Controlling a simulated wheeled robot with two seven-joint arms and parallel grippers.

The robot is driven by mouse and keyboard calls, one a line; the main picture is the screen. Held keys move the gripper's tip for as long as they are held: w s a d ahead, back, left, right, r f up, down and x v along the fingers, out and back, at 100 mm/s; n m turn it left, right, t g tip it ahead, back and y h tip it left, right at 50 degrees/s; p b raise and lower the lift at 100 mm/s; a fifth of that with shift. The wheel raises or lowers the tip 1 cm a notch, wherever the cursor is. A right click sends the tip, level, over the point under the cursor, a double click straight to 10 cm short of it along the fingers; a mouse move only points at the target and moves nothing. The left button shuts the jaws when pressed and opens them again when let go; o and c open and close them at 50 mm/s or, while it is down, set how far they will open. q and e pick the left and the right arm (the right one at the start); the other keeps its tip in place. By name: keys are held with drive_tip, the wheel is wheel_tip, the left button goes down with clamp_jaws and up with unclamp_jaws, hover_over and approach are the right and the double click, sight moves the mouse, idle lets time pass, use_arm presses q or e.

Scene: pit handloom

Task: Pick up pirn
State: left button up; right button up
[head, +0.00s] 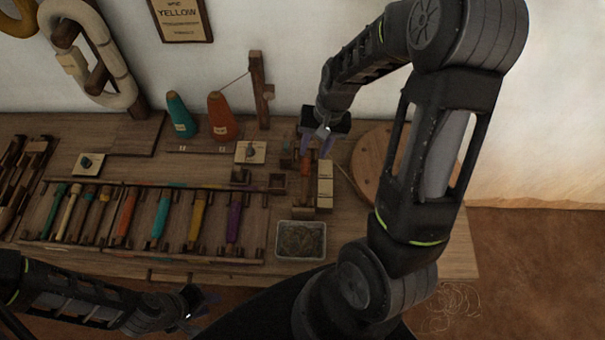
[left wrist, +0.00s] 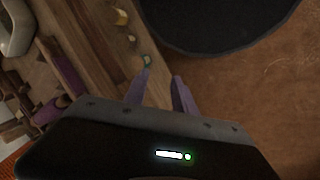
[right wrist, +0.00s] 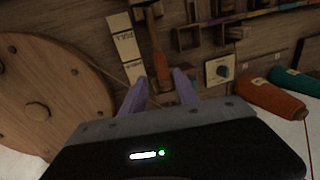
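An orange-brown pirn (head: 306,163) sits in a small wooden fixture at the right of the bench. It also shows in the right wrist view (right wrist: 158,58), pointing away between the fingertips. My right gripper (right wrist: 160,88) is open above the pirn's near end, its two fingers apart on either side. I cannot tell whether they touch it. In the head view the right gripper (head: 320,142) partly hides the fixture. More pirns, including a teal one (head: 161,214) and a purple one (head: 234,222), lie in a rack to the left. My left gripper (head: 202,303) is open and empty in front of the bench.
A round wooden disc (head: 370,165) lies right of the fixture, close to my right arm. A metal tray (head: 301,240) stands in front. Teal (head: 180,115) and orange (head: 221,117) cones and a wooden post (head: 259,90) stand at the back. Pale labelled blocks (head: 325,185) adjoin the fixture.

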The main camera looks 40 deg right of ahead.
sight(306, 168)
drive_tip(key=shift+f+b, duration=0.35)
drive_tip(key=shift+f, duration=0.35)
drive_tip(key=shift+f, duration=0.1)
drive_tip(key=shift+w+a+f, duration=0.1)
drive_tip(key=shift+f, duration=0.5)
drive_tip(key=shift+w+a+f, duration=0.1)
drive_tip(key=shift+f, duration=0.45)
drive_tip(key=f, duration=0.3)
drive_tip(key=a+f, duration=0.1)
drive_tip(key=f, duration=0.1)
drive_tip(key=shift+w, duration=0.4)
drive_tip(key=shift+c, duration=0.3)
clamp_jaws()
